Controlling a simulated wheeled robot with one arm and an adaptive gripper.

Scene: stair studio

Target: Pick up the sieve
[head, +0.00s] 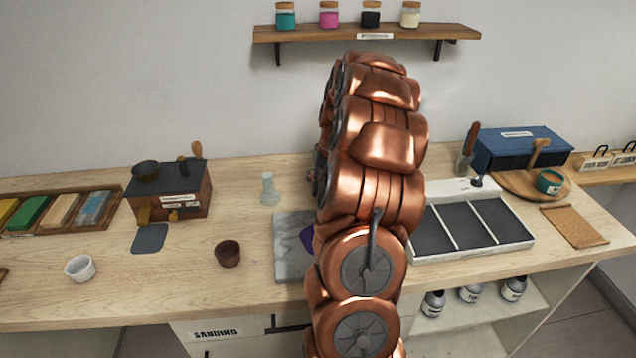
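I cannot make out a sieve for certain. A small dark round bowl-like piece (146,170) sits on the left part of the dark-topped wooden box (180,205); it may be the sieve, but its mesh cannot be seen. My copper-coloured arm rises through the middle of the head view and hides part of the bench behind it. My gripper is hidden behind the arm, so its fingers and anything in them cannot be seen.
Behind my arm lie a grey slab (290,262) and a partly hidden purple thing (307,237). A pale bottle-shaped piece (269,188), a brown cup (228,253) and a white cup (80,268) stand left. A three-part tray (525,237) lies right. A shelf (300,34) hangs above.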

